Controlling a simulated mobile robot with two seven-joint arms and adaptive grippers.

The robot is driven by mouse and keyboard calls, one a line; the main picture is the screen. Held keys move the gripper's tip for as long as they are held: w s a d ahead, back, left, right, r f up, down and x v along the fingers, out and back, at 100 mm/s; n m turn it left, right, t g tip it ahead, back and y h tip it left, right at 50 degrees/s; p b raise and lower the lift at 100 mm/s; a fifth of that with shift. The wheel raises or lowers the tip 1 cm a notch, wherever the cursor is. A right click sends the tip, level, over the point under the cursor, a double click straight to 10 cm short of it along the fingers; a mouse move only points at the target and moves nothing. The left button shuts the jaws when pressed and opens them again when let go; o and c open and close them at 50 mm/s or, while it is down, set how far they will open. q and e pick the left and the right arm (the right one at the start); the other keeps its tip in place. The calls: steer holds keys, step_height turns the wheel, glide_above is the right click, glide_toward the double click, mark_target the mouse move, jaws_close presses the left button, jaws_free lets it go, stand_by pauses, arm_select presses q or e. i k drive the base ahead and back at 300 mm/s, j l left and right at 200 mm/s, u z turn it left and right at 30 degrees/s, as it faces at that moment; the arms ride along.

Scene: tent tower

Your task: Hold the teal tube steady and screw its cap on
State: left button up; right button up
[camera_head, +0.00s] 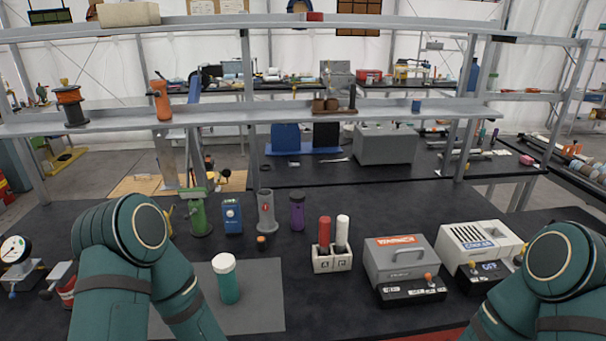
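The teal tube (229,288) stands upright on a grey mat (262,308) at the lower left of the middle. A white cap (223,263) sits on its top; I cannot tell how tightly it is seated. My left arm bends down just left of the tube, and its gripper is below the frame. My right arm is at the lower right corner, and its gripper is also out of view. No gripper is seen touching the tube or cap.
Behind the mat stand a green device (198,216), a blue box (232,218), a grey holder (266,212) and a purple bottle (297,212). A white rack (331,260) holds a red and a white tube. Black table is clear between mat and rack.

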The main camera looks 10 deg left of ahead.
mark_target(227, 282)
steer(key=i+l, duration=0.1)
steer(key=l, duration=0.25)
steer(key=i+l, duration=0.1)
steer(key=l, duration=0.25)
steer(key=i+l, duration=0.1)
steer(key=l, duration=0.25)
steer(key=u, duration=1.6)
